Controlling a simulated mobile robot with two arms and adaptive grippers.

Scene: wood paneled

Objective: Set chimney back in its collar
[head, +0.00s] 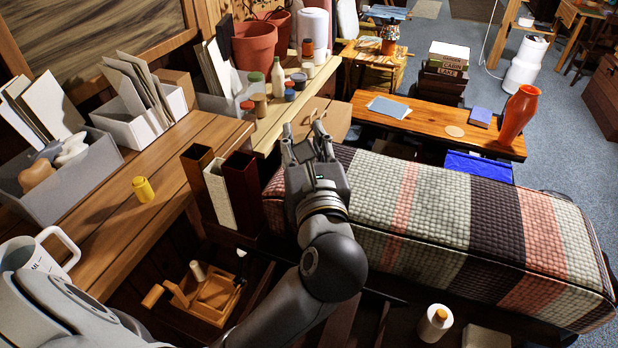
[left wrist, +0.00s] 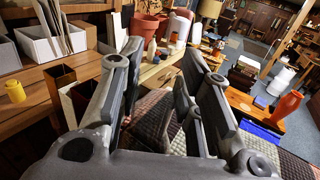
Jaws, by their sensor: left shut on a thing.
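My left gripper (head: 303,133) is above the left end of the woven-covered bench, with its fingers pointing toward the back of the scene. It also shows large in the left wrist view (left wrist: 163,52). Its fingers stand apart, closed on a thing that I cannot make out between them. I cannot pick out the chimney or its collar with certainty in either view. My right gripper is not in view.
The woven-covered bench (head: 455,222) fills the middle right. Upright square tubes (head: 242,190) stand close left of my gripper. A workbench (head: 165,180) holds a yellow pot (head: 143,189). An orange vase (head: 520,113) stands on a low table (head: 448,125) behind.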

